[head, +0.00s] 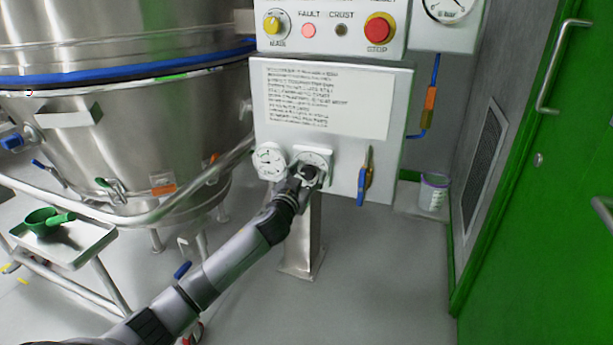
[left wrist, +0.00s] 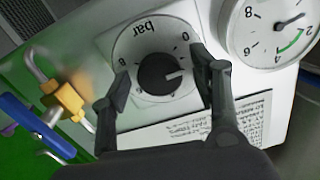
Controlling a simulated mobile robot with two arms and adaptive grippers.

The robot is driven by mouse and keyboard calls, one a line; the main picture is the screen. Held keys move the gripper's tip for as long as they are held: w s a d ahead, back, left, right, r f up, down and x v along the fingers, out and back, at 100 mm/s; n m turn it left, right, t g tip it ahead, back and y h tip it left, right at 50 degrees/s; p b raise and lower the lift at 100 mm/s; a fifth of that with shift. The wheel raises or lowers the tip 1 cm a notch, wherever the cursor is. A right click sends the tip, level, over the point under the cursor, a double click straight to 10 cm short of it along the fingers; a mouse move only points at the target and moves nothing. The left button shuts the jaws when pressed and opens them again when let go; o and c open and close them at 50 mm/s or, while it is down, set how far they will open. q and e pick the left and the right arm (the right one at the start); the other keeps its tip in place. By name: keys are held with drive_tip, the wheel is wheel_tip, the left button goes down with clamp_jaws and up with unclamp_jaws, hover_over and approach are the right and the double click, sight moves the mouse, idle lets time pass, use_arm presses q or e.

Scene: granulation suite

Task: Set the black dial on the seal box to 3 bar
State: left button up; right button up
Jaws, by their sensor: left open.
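The seal box (head: 345,170) is a white panel on a metal post with a text label. Its black dial (head: 309,173) sits low on the front and is partly covered by my left gripper (head: 308,180). In the left wrist view the black dial (left wrist: 158,74) sits on a round white scale (left wrist: 140,42) marked "bar", seen upside down. Its white pointer line points right, between the 0 and a lower number too small to read surely. My left gripper (left wrist: 160,76) is open, one finger either side of the dial; contact cannot be told. My right gripper is out of view.
A round gauge (head: 269,161) sits just left of the dial; its needle shows in the left wrist view (left wrist: 270,30). A steel vessel (head: 130,130) stands left, a green door (head: 550,200) right.

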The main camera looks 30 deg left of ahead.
use_arm(q)
drive_tip(key=c, duration=1.1)
drive_tip(key=shift+c, duration=0.2)
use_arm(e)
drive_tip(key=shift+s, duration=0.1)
use_arm(q)
drive_tip(key=m+p, duration=0.3)
drive_tip(key=m, duration=0.1)
drive_tip(key=shift+r, duration=0.1)
drive_tip(key=shift+m, duration=0.8)
drive_tip(key=m+p, duration=0.2)
drive_tip(key=m, duration=0.2)
drive_tip(key=shift+d, duration=0.1)
drive_tip(key=shift+f+m+p, duration=0.2)
drive_tip(key=shift+m+p, duration=0.15)
drive_tip(key=shift+m, duration=0.75)
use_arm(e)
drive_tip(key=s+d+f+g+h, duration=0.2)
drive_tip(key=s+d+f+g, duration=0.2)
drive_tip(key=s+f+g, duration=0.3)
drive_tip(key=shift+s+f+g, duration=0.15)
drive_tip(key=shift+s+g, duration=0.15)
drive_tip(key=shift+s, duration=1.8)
